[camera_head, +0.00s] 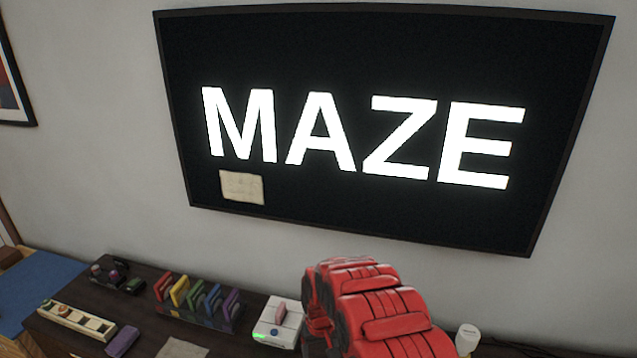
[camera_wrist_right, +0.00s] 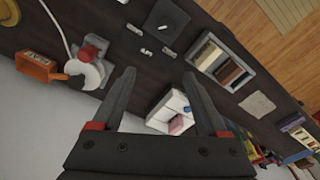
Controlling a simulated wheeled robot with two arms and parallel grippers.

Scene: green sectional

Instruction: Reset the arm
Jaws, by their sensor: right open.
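My red arm (camera_head: 375,310) rises from the bottom edge of the head view, right of centre, in front of the desk; its gripper cannot be made out there. In the right wrist view my right gripper (camera_wrist_right: 160,74) is open, with two dark fingers spread apart and nothing held between them. A white box with a pink piece (camera_wrist_right: 180,123) shows behind the gap between the fingers, lower in the picture. My left arm and gripper are in neither view.
The dark desk (camera_head: 205,337) holds a white device (camera_head: 268,335) with a green light, a rack of coloured slabs (camera_head: 190,303) and a pale tray (camera_head: 75,321). A wall screen (camera_head: 350,130) reads MAZE. The wrist view shows an orange box (camera_wrist_right: 38,66) and a compartmented tray (camera_wrist_right: 222,63).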

